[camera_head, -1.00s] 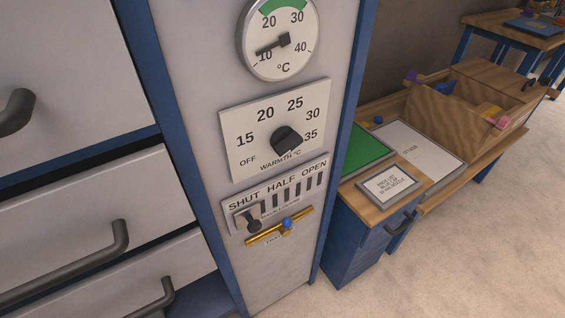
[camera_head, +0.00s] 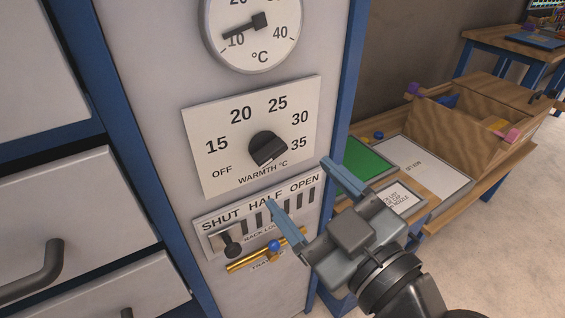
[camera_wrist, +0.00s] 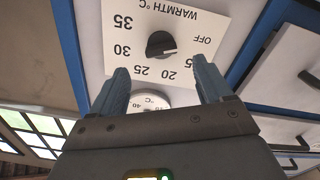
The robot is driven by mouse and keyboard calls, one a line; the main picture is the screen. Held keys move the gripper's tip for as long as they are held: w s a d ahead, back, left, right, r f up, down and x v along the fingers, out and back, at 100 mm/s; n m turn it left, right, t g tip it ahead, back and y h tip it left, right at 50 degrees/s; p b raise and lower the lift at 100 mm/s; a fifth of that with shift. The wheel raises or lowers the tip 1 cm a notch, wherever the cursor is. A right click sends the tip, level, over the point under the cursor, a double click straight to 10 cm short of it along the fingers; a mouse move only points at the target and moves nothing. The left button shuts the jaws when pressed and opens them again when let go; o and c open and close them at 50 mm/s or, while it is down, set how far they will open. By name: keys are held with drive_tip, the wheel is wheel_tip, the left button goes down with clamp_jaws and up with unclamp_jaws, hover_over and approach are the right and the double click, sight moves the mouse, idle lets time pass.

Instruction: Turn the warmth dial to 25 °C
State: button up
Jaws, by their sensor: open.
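The warmth dial is a black knob (camera_head: 267,149) on a white plate (camera_head: 205,175) marked OFF, 15, 20, 25, 30 and 35. In the wrist view the knob (camera_wrist: 160,44) appears upside down, and its pale line points roughly toward the OFF side; the exact setting is hard to read. My gripper (camera_head: 298,182) is open and empty, with blue fingers. In the head view its fingertips show below and right of the knob, apart from it. In the wrist view the knob lies ahead, between the lines of the fingers (camera_wrist: 160,68).
A round °C gauge (camera_head: 253,50) sits above the plate, its needle near 10. Below are a SHUT/HALF/OPEN slider (camera_head: 231,243) at SHUT and a brass bar (camera_head: 250,262) with a blue knob. Drawers with handles (camera_head: 42,275) stand left; a wooden bench (camera_head: 425,212) stands right.

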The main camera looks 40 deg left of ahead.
sight(275, 158)
drive_tip(key=p+x, duration=0.1)
drive_tip(key=x, duration=0.7)
drive_tip(key=shift+s+r, duration=0.1)
drive_tip(key=c, duration=1)
drive_tip(key=shift+c, duration=0.2)
